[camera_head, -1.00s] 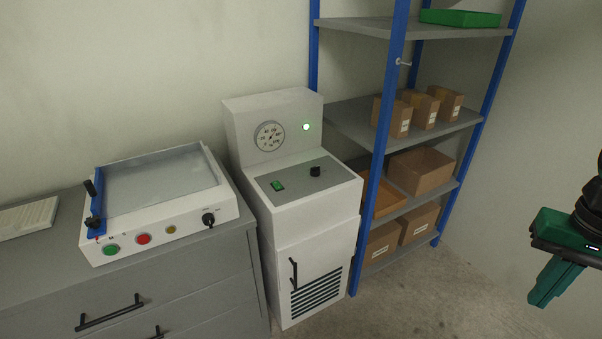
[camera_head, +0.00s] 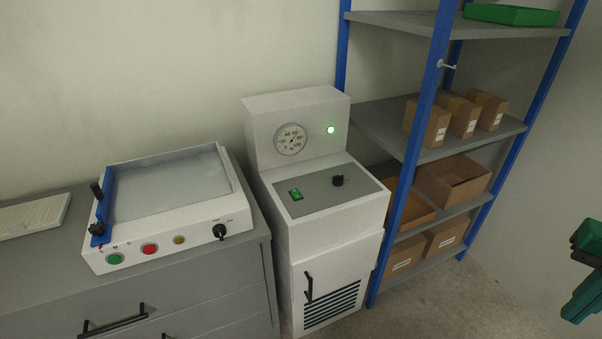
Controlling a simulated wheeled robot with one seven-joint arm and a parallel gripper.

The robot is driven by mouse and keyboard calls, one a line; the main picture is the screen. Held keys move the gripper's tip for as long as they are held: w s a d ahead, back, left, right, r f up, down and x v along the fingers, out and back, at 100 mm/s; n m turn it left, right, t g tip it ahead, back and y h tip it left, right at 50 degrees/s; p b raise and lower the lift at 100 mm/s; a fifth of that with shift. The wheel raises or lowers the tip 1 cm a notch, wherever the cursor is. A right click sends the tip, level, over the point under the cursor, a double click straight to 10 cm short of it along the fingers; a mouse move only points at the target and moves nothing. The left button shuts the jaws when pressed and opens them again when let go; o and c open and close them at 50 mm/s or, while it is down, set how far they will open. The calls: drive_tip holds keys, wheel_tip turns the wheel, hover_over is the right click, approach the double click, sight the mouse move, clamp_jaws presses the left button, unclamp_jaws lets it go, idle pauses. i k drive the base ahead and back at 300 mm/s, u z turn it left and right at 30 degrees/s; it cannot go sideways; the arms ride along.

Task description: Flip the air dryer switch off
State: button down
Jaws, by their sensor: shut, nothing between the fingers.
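The air dryer (camera_head: 330,240) is a white cabinet with a sloped grey panel, standing between the grey drawer unit and the shelf. Its green rocker switch (camera_head: 296,195) sits at the left of the panel, and a black knob (camera_head: 338,181) sits to its right. A gauge (camera_head: 291,139) and a lit green lamp (camera_head: 331,130) are on the upright back part. My gripper (camera_head: 575,314) is green and shut, at the far right edge, partly cut off. It is well apart from the dryer and holds nothing.
A blue-framed shelf (camera_head: 423,103) with cardboard boxes stands right of the dryer. A white machine (camera_head: 170,205) with buttons sits on the grey drawer unit (camera_head: 180,292) at left. Bare floor (camera_head: 440,305) lies at front right.

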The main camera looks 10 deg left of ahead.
sight(295, 193)
drive_tip(key=i, duration=1)
drive_tip(key=u, duration=0.5)
